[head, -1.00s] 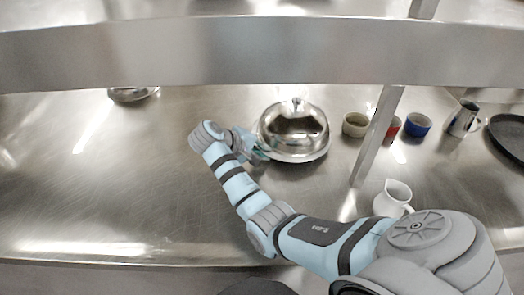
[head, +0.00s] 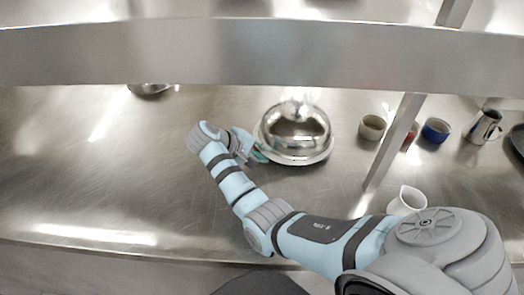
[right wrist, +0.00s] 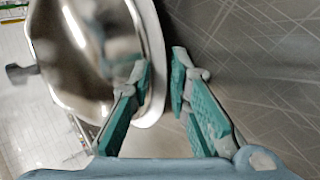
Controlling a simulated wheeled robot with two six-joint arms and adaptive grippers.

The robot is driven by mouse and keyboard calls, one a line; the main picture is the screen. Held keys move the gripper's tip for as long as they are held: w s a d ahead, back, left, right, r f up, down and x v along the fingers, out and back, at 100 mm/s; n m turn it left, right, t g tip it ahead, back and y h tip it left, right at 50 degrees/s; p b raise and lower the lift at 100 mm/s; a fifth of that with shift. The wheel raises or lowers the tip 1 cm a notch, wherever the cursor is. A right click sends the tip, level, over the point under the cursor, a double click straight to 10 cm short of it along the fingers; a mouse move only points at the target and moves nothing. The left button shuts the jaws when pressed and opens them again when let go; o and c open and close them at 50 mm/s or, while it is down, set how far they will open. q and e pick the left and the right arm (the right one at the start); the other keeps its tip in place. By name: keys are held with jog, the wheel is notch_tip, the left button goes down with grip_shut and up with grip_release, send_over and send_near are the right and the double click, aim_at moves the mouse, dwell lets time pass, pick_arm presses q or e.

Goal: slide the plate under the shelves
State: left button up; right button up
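A white plate (head: 328,155) lies on the steel counter with a shiny steel dome (head: 292,130) on it. The plate's rim (right wrist: 155,60) and the dome (right wrist: 85,50) also show in the right wrist view. My right gripper (head: 258,154) is at the plate's left edge. In the right wrist view its green-padded fingers (right wrist: 160,82) stand on either side of the rim, gripping it; the exact contact is partly hidden. The shelves' broad front edge (head: 200,55) crosses the top of the head view, beyond the dome. My left gripper is not in view.
A shelf post (head: 392,142) stands right of the plate. Near it are a beige bowl (head: 372,127), a red bowl (head: 411,137), a blue bowl (head: 436,131), a steel pitcher (head: 483,127) and a white jug (head: 407,199). A steel bowl (head: 149,89) is at the back left. The left counter is clear.

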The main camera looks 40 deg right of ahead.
jog(key=shift+o, duration=1)
jog(key=v, duration=1.2)
